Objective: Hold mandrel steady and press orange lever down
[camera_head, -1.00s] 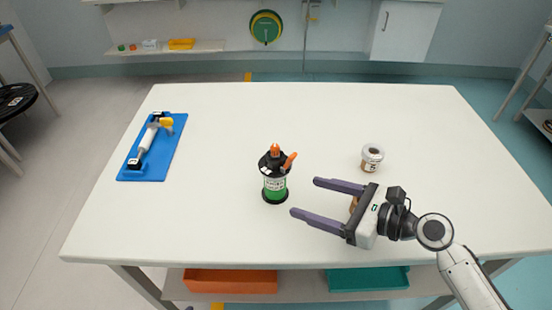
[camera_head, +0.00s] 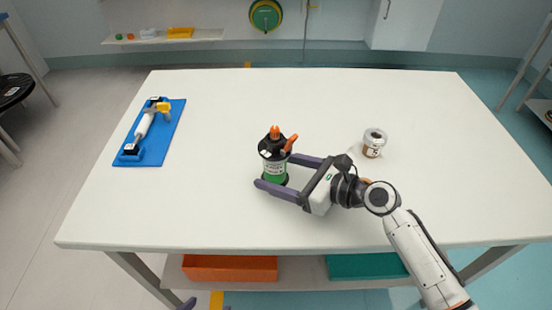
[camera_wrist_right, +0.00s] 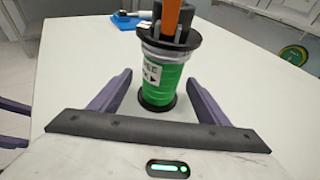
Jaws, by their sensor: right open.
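The mandrel (camera_head: 274,147) stands upright on the table, a black top and base with a green wound body and a white label. It also shows in the right wrist view (camera_wrist_right: 165,85). Its orange lever (camera_head: 290,144) sticks up at a slant to the right of an orange top piece (camera_head: 275,132). My right gripper (camera_head: 276,171) is open, its purple fingers on either side of the green body, with gaps visible in the right wrist view (camera_wrist_right: 158,78).
A small lidded jar (camera_head: 374,143) stands right of the mandrel, behind my right arm. A blue board (camera_head: 153,155) with a white roller and yellow handle lies at the table's left. The white table (camera_head: 330,95) is clear behind the mandrel. Orange and teal bins sit below.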

